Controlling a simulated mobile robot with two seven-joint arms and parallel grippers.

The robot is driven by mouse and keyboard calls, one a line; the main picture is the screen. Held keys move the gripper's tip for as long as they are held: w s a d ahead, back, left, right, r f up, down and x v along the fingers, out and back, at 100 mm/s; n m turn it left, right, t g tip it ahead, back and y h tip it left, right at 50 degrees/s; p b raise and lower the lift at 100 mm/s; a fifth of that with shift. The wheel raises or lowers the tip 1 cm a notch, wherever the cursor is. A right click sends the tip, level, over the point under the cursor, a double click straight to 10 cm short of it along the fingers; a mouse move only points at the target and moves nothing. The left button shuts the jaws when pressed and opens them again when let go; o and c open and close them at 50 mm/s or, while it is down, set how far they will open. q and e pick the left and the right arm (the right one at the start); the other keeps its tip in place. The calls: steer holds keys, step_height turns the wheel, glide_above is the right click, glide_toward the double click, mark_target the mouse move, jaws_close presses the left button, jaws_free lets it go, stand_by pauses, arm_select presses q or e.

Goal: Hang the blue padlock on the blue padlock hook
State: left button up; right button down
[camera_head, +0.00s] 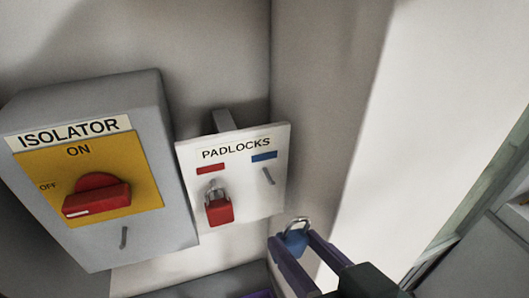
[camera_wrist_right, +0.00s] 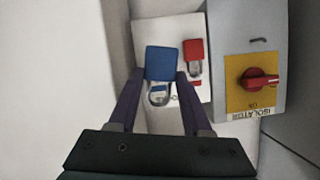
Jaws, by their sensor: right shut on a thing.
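My right gripper (camera_head: 292,243) is shut on the blue padlock (camera_head: 296,239), with its shackle pointing up in the head view. The padlock also shows between the fingertips in the right wrist view (camera_wrist_right: 162,63). The blue padlock hook (camera_head: 268,176) is a small grey peg under the blue label (camera_head: 264,156) on the white PADLOCKS board (camera_head: 240,194). The hook is empty. The held padlock is below and right of the hook in the head view, apart from it. In the wrist view I cannot make out the hook behind the padlock. My left gripper is not clearly in view.
A red padlock (camera_head: 219,207) hangs on the board's left hook, under the red label (camera_head: 210,169). Left of the board is the grey ISOLATOR box (camera_head: 165,190) with a red rotary handle (camera_head: 96,196). A pale wall (camera_head: 320,130) stands close on the right.

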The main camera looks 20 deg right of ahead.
steer(key=shift+b+x, duration=0.45)
steer(key=shift+x, duration=0.4)
steer(key=w+b, duration=0.1)
steer(key=w, duration=0.1)
steer(key=w+b, duration=0.1)
steer(key=w, duration=0.2)
steer(key=w+b, duration=0.2)
steer(key=w, duration=0.1)
steer(key=shift+a+f, duration=0.15)
steer(key=shift+f, duration=0.3)
steer(key=shift+w, duration=0.1)
steer(key=shift+c, duration=1.3)
jaws_free()
